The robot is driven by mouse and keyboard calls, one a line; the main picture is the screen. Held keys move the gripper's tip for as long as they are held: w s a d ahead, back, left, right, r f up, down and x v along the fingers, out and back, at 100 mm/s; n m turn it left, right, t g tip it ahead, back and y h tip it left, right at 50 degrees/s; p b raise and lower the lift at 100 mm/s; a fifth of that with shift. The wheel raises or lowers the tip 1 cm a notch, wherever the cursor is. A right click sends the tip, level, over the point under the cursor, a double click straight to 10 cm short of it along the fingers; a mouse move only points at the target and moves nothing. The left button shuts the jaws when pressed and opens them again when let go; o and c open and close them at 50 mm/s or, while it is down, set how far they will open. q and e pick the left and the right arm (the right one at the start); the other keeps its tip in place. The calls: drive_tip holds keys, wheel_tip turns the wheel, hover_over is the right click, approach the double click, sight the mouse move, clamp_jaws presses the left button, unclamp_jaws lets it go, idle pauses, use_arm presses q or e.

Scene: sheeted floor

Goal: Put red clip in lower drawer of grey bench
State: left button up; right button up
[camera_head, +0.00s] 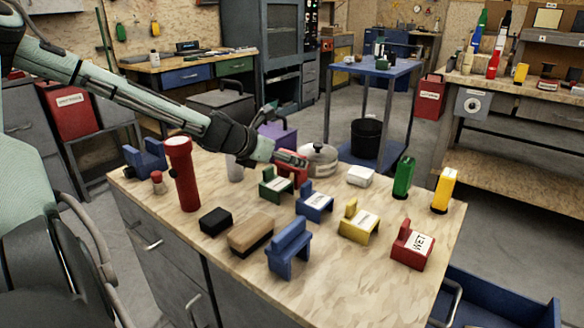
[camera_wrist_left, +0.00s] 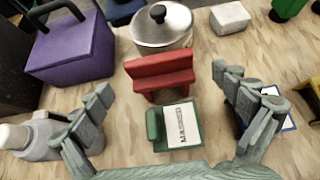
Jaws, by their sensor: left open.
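A red clip-shaped block (camera_head: 291,168) stands on the wooden top of the grey bench (camera_head: 340,285), behind a green labelled block (camera_head: 276,186). In the left wrist view the red block (camera_wrist_left: 160,76) lies just beyond the green one (camera_wrist_left: 177,125). My left gripper (camera_head: 284,157) is over them with its fingers spread; the wrist view shows its fingertips (camera_wrist_left: 165,97) to either side, holding nothing. Another red block, labelled WET (camera_head: 411,246), sits near the right edge of the top. A blue drawer-like tray (camera_head: 500,297) stands out low at the bench's right. My right gripper does not show.
A pot (camera_head: 319,160), a purple box (camera_head: 277,136) and a white block (camera_head: 361,175) stand around the gripper. A red flashlight (camera_head: 184,175), a blue labelled block (camera_head: 314,203), a yellow labelled block (camera_head: 358,222) and a large blue block (camera_head: 289,248) also crowd the top.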

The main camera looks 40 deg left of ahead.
use_arm(q)
drive_tip(key=b+x, duration=0.1)
drive_tip(key=x, duration=0.2)
drive_tip(key=shift+f, duration=0.25)
drive_tip(key=shift+w+f, duration=0.15)
drive_tip(key=shift+w, duration=0.45)
drive_tip(key=c, duration=1.4)
wheel_tip(320, 180, up, 10)
drive_tip(key=shift+f+p, duration=0.2)
drive_tip(key=shift+p, duration=0.55)
drive_tip(key=shift+c, duration=0.2)
drive_tip(key=shift+r, duration=0.25)
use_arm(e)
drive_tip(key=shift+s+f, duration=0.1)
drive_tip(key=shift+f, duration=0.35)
